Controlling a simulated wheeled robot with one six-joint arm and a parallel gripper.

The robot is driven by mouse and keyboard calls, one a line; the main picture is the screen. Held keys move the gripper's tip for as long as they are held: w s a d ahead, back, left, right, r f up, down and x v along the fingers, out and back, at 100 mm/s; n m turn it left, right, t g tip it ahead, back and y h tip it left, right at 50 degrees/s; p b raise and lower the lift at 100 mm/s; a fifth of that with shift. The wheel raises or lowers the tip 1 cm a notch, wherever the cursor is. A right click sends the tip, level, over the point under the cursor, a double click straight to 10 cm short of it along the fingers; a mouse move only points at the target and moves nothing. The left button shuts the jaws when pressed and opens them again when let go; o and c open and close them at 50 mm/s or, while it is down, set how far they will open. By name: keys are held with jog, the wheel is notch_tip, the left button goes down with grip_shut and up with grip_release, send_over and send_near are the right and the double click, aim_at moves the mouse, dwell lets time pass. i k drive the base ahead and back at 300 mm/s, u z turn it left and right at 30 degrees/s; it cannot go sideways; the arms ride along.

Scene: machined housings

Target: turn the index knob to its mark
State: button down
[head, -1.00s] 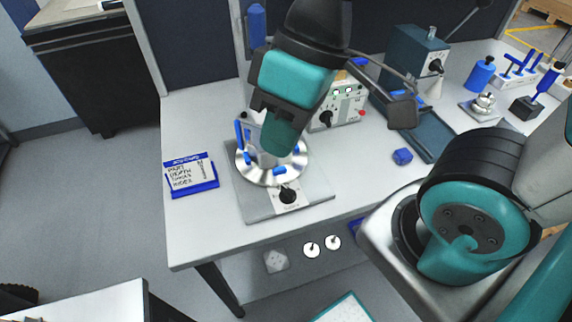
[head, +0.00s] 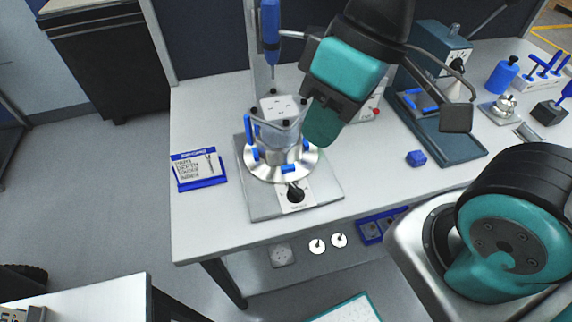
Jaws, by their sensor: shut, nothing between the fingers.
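The index knob (head: 295,192) is a small black knob on a white label plate at the front of the grey fixture plate (head: 262,208). Its mark is too small to make out. Behind it, a machined housing (head: 283,140) sits on a round silver base (head: 260,172), with blue clamps around it. My gripper (head: 322,130) is teal and black, to the right of and above the housing, clear of the knob. It is shut and empty.
A blue-framed card (head: 198,170) stands left of the fixture. A blue screwdriver (head: 270,25) hangs behind it. The table's front edge is close before the knob.

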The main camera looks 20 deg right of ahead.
aim_at(295, 194)
jog(key=z, duration=0.05)
jog(key=k, duration=0.5)
jog(key=z, duration=1)
jog(key=i, duration=0.6)
jog(key=u, duration=2.05)
jog(key=k, duration=0.25)
jog(key=z, duration=0.65)
